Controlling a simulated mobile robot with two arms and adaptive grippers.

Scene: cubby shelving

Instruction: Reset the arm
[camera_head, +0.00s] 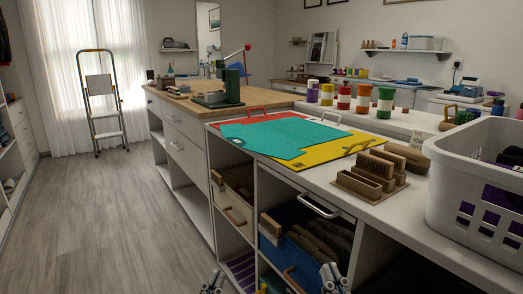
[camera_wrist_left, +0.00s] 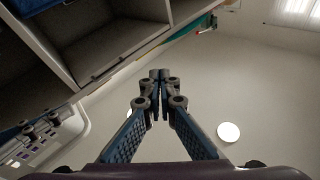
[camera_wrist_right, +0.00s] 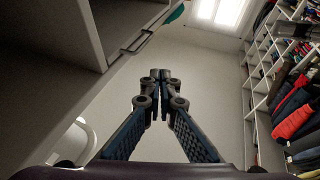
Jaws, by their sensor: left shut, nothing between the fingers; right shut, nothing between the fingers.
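My left gripper (camera_head: 213,282) shows at the bottom edge of the head view, in front of the cubby unit. In the left wrist view its fingertips (camera_wrist_left: 159,76) meet, shut and empty. My right gripper (camera_head: 333,278) is at the bottom of the head view, further right, in front of the lower shelf openings. In the right wrist view its fingertips (camera_wrist_right: 160,76) also meet, with nothing between them. Most of both arms is out of the head view.
The white cubby counter (camera_head: 385,205) holds coloured sheets (camera_head: 285,135), a wooden block holder (camera_head: 369,182) and a white basket (camera_head: 478,175). A drawer handle (camera_head: 321,207) projects from its front. Free wood floor (camera_head: 110,220) lies to the left; a stepladder (camera_head: 101,100) stands far back.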

